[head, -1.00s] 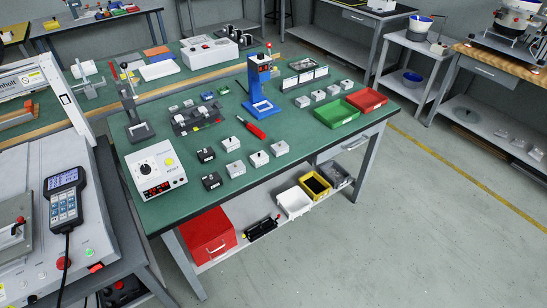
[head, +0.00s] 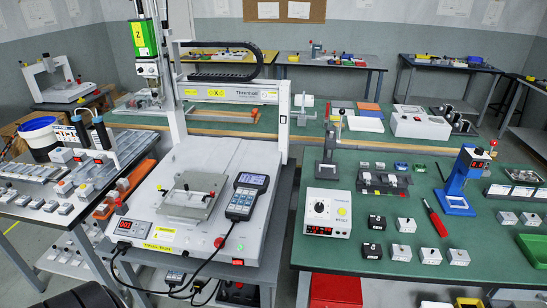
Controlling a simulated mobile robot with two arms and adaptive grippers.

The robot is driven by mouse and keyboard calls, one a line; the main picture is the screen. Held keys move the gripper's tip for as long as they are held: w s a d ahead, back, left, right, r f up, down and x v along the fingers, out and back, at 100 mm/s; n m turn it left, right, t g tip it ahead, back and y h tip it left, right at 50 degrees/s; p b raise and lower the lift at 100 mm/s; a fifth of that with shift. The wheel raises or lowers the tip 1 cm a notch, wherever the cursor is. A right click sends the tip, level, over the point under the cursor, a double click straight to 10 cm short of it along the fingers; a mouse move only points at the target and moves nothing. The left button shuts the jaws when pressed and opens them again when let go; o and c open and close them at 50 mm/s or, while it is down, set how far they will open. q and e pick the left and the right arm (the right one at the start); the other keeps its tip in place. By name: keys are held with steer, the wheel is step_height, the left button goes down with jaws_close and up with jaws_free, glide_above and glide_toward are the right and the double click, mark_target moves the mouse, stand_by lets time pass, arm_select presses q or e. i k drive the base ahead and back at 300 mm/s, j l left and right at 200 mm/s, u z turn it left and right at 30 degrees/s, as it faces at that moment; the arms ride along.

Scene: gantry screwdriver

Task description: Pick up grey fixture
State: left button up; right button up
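A flat grey fixture (head: 193,197) with a lighter rectangular middle lies on the white base of the gantry screwdriver machine (head: 170,235). It is left of the handheld control pendant (head: 246,197) and below the green-topped screwdriver head (head: 147,50). A darker grey fixture block (head: 384,183) with small parts on it stands on the green table to the right. Neither of my grippers is in view.
The green-topped table (head: 450,255) on the right holds a white control box (head: 327,213), a blue press (head: 467,180) and several small blocks. A side bench with trays (head: 50,180) stands left of the machine. The pendant's cable hangs at the machine's front.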

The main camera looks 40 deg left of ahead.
mark_target(186, 197)
steer(key=u, duration=1.9)
